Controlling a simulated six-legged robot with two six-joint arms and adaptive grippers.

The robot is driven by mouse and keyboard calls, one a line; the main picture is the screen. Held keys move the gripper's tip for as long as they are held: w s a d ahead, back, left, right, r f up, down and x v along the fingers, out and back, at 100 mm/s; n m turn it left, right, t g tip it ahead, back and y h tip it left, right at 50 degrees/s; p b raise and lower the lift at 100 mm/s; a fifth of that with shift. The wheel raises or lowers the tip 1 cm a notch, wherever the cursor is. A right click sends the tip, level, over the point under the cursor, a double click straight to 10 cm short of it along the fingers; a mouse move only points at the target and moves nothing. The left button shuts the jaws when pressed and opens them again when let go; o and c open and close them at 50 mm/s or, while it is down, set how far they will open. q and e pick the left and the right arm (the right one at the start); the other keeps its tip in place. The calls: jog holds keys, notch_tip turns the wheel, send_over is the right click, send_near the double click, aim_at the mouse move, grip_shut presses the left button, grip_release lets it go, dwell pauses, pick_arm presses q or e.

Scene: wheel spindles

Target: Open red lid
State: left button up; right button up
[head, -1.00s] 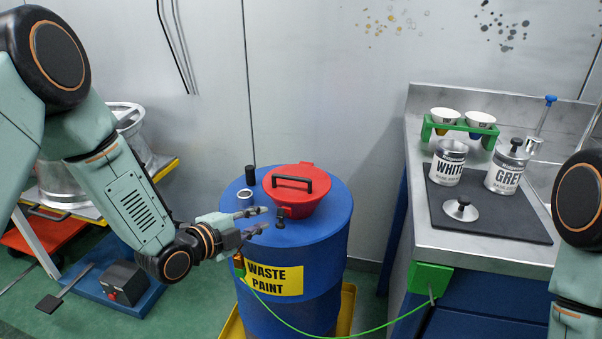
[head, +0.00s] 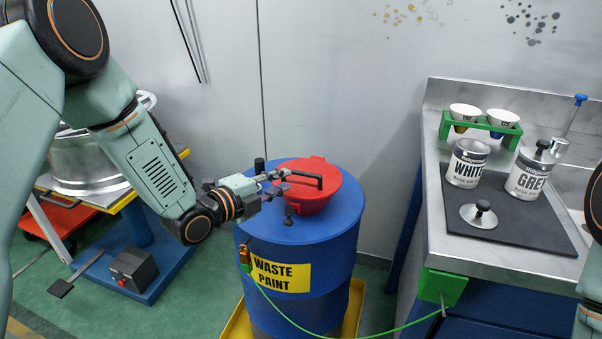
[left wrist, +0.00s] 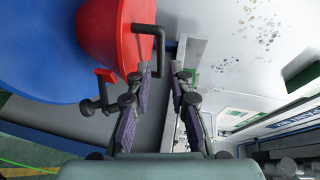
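The red lid (head: 331,192) sits shut on top of the blue waste paint drum (head: 335,236). Its black bar handle (head: 314,178) stands up from the lid. My left gripper (head: 283,181) is open and empty above the drum top, with its fingertips close to the handle's left end. In the left wrist view the red lid (left wrist: 112,35) shows at upper left, and one end of the black handle (left wrist: 160,52) appears between the open fingertips (left wrist: 160,69). I cannot tell whether the fingers touch the handle. My right gripper is out of view.
A black cap (head: 259,165) and a dark fitting (head: 289,213) stick up from the drum top. A counter (head: 432,180) at right holds paint cans, cups in a green rack and a loose metal lid. A green cable (head: 290,318) hangs between drum and counter.

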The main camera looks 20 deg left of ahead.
aim_at(299, 174)
pick_arm(q)
jog(key=b+x, duration=0.1)
jog(key=x, duration=0.4)
jog(key=shift+w+d+f, duration=0.1)
jog(key=shift+d+f, duration=0.05)
jog(key=shift+d, duration=0.15)
jog(key=shift+w+d+f+b, duration=0.1)
jog(key=shift+w+b, duration=0.3)
jog(key=shift+w, duration=0.2)
jog(key=shift+w+d, duration=0.15)
jog(key=shift+d, duration=0.1)
jog(key=shift+a, duration=0.1)
grip_shut()
